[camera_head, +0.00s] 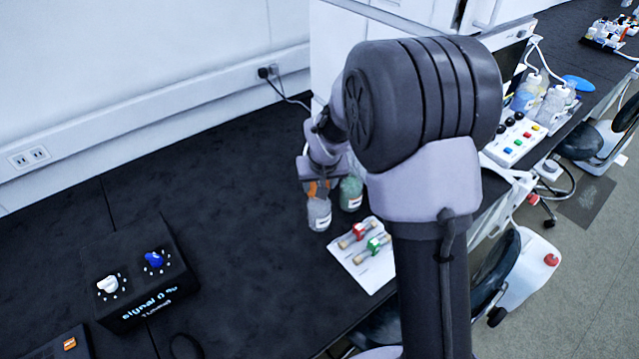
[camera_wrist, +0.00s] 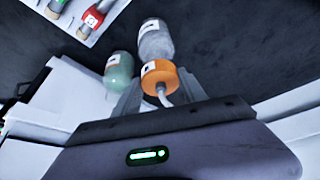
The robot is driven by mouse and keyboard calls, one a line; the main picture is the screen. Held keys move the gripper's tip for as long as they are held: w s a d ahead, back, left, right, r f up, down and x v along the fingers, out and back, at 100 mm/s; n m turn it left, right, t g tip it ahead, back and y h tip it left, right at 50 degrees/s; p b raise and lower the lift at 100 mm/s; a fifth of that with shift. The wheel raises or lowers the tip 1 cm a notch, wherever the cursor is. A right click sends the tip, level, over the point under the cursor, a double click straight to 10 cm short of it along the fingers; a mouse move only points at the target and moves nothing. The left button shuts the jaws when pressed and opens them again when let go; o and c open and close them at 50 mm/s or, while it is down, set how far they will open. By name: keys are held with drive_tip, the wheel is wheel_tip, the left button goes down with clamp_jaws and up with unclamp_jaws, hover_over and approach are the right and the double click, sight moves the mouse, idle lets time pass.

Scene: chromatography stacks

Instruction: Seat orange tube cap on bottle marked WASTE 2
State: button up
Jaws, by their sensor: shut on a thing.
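My gripper (camera_head: 318,184) is shut on the orange tube cap (camera_wrist: 161,76), with a finger on each side of it. A pale tube runs from the cap back toward my gripper. The cap is just above or at the top of a clear-grey bottle (camera_head: 319,214) with a white label; that bottle also shows beyond the cap in the wrist view (camera_wrist: 155,38). I cannot tell whether cap and bottle touch. A green-filled bottle (camera_head: 351,196) stands close beside it, also in the wrist view (camera_wrist: 119,70). The bottle labels are too small to read.
A white tray (camera_head: 375,279) with red-capped and green-capped pieces lies in front of the bottles. A black box with white and blue knobs (camera_head: 147,280) is at the left. The dark bench (camera_head: 230,190) between is clear. A white wall stands behind.

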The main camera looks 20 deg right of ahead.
drive_tip(key=shift+f, duration=0.1)
drive_tip(key=shift+f+b, duration=0.9)
drive_tip(key=shift+f, duration=0.1)
drive_tip(key=shift+f+b, duration=0.35)
drive_tip(key=shift+b, duration=0.15)
drive_tip(key=o, duration=1.5)
drive_tip(key=shift+o, duration=0.2)
drive_tip(key=o, duration=0.3)
drive_tip(key=shift+o, duration=0.2)
drive_tip(key=shift+r, duration=0.1)
